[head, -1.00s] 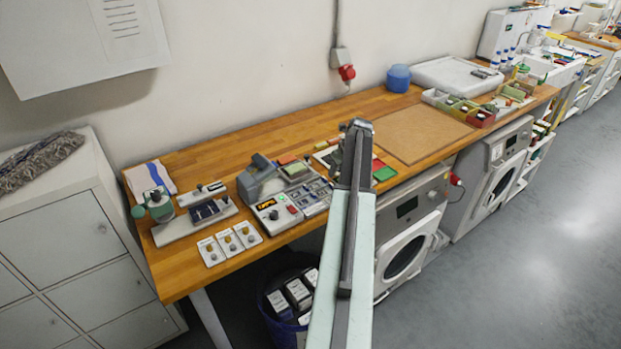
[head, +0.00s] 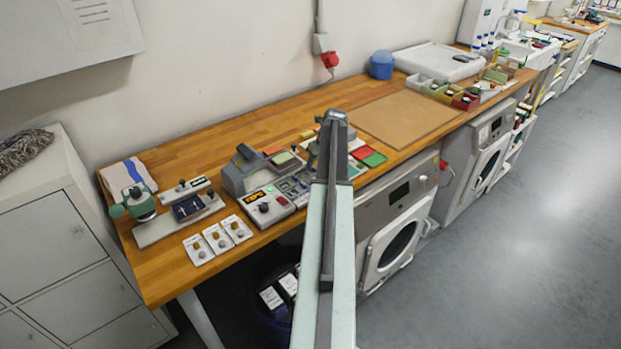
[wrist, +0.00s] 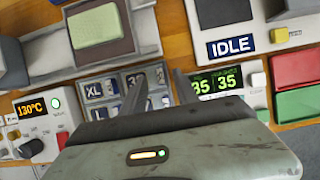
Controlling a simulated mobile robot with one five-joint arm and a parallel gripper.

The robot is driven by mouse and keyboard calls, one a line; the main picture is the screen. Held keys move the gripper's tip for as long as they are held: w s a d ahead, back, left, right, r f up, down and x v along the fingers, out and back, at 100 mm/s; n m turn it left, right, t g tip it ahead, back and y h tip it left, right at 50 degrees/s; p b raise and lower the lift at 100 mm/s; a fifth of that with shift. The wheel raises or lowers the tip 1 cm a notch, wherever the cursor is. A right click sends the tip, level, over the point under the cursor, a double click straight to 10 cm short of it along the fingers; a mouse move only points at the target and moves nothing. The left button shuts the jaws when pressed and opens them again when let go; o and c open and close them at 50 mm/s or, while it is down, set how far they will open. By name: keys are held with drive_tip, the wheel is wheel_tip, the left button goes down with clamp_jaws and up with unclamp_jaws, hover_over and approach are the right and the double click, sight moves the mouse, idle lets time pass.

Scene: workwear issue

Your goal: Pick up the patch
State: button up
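I cannot tell which piece is the task's patch. In the wrist view, a grey sectioned tray (wrist: 114,81) holds small dark label pieces, one marked XL (wrist: 94,91). The tray also shows in the head view (head: 292,187), partly beside my arm. A pale green rectangular piece (wrist: 96,26) lies on a grey plate above the tray in the wrist view. My gripper (wrist: 158,80) is open above the tray's right side, with its two fingers apart and nothing seen between them. In the head view my gripper (head: 335,117) is over the bench; its fingertips are hard to make out there.
A panel reading 130°C (wrist: 35,108) stands left of the tray; an IDLE display (wrist: 232,46) is at right. Red (wrist: 297,69) and green (wrist: 299,104) pieces lie at the right edge.

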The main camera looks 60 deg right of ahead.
drive_tip(key=b+x, duration=0.1)
drive_tip(key=x, duration=0.1)
drive_tip(key=shift+f, duration=0.3)
drive_tip(key=shift+r, duration=0.2)
clamp_jaws()
drive_tip(key=p+v, duration=0.4)
drive_tip(key=shift+w+d+r, duration=0.1)
drive_tip(key=shift+w+d, duration=0.15)
drive_tip(key=shift+w, duration=0.1)
drive_tip(key=s, duration=0.5)
drive_tip(key=s+d, duration=0.1)
drive_tip(key=s, duration=0.4)
drive_tip(key=s+d+r+p, duration=0.1)
drive_tip(key=s, duration=0.4)
drive_tip(key=shift+d, duration=0.2)
